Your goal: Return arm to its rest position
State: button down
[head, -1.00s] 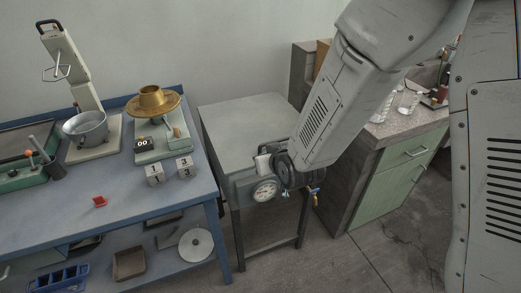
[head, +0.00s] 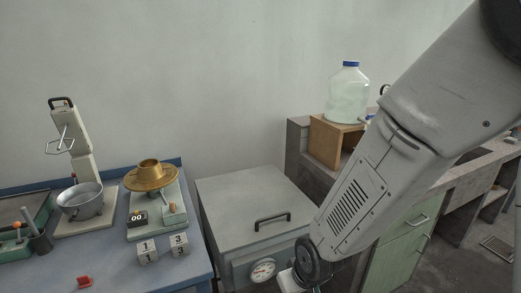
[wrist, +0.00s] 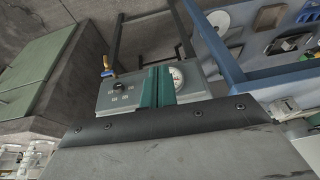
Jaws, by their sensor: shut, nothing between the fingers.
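My gripper shows in the wrist view as two teal fingers (wrist: 157,87) side by side, closed with nothing between them. Behind them is the front panel of a grey box-shaped unit (wrist: 118,95) with a round dial and a small knob; the fingers cover part of it. In the head view, my arm reaches down from the upper right to the right front corner of that unit (head: 238,205). The gripper's tips are not clear there, at the bottom edge.
A blue bench (head: 110,275) on the left holds a pot (head: 82,201), a brass dish on a scale (head: 151,177), and number blocks (head: 147,252). A water jug (head: 348,95) stands on a wooden box (head: 330,140) behind my arm. Green cabinet doors (head: 402,250) are at right.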

jog(key=s+d+r+m, duration=0.1)
jog(key=s+d+r, duration=0.4)
jog(key=r, duration=0.3)
jog(key=s+d+r+m+g+h, duration=0.1)
jog(key=s+d+r+m, duration=0.1)
jog(key=s+d+r, duration=0.3)
jog(key=s+d+r+m+g, duration=0.1)
jog(key=s+d+r, duration=0.5)
jog(key=r, duration=0.6)
jog(key=d, duration=0.2)
jog(key=shift+d+m+h, duration=0.3)
jog(key=shift+h, duration=0.1)
